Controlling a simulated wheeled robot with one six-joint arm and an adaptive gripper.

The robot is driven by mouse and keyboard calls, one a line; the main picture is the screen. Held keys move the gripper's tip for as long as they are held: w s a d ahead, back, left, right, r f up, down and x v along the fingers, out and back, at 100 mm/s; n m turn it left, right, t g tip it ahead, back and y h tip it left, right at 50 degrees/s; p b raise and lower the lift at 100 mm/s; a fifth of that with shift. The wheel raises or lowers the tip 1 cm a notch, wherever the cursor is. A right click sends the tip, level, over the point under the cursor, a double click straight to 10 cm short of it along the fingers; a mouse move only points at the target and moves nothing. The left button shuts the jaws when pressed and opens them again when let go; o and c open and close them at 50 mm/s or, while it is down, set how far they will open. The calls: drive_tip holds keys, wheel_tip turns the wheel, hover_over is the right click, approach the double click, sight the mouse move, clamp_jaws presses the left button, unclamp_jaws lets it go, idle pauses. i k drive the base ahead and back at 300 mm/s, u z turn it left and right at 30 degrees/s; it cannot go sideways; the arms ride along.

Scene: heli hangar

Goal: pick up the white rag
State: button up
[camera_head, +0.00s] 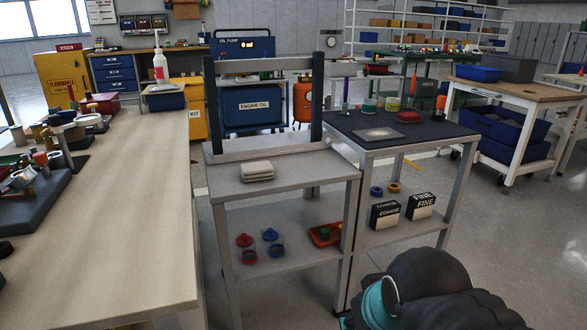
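My own arm shows as a dark rounded part with a teal ring at the bottom right, in front of the carts and apart from the rag. My gripper itself is not in view.
A long workbench (140,220) with tools stands at left. The cart has a raised back frame (262,64) behind the rag. A dark-topped cart (350,124) adjoins it at right, holding several small items. Open floor (500,240) lies at right.

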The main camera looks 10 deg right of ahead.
sight(252, 171)
drive_tip(key=z, duration=0.95)
drive_tip(key=i, duration=1)
drive_tip(key=u, duration=1.95)
